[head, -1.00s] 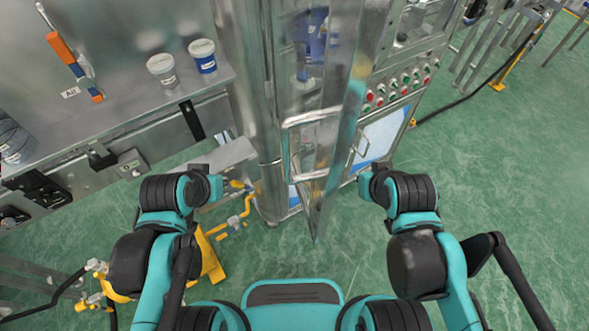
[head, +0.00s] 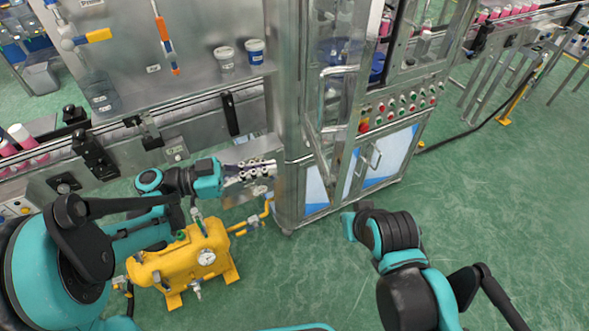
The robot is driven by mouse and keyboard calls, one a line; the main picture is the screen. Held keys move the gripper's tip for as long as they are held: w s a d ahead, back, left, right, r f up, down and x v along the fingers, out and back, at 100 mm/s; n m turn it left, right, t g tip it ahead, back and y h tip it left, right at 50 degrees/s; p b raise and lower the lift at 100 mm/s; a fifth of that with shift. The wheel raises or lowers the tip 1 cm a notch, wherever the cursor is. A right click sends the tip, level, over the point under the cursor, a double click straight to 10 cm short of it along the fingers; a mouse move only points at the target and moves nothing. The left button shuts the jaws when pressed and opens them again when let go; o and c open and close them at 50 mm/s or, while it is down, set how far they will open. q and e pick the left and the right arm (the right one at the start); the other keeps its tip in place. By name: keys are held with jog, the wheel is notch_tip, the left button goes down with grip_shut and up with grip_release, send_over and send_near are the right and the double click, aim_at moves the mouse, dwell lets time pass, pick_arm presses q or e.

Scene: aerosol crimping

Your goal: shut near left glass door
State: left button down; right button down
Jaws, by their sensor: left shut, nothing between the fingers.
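The near left glass door (head: 337,110) is a clear panel with a metal frame and a bar handle on the machine cabinet. It stands open, swung out towards me, its lower corner hanging over the cabinet's front. My left gripper (head: 262,170) is shut and empty, left of the cabinet post and apart from the door. My right arm bends in below and right of the door; its gripper is hidden behind the wrist.
The steel cabinet (head: 287,190) has a button panel (head: 400,107) and lower doors with blue-and-white panels. A yellow compressor (head: 180,262) stands on the floor at left. Two tubs sit on the ledge, the blue one (head: 255,52) nearer the cabinet.

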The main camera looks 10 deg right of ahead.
aim_at(336, 157)
pick_arm(q)
jog(key=d, duration=0.4)
jog(key=d+b, duration=0.1)
jog(key=d, duration=0.3)
jog(key=w+d+b, duration=0.1)
jog(key=d, duration=0.3)
jog(key=shift+d, duration=0.2)
jog(key=shift+w+d, duration=0.15)
jog(key=shift+d, duration=0.45)
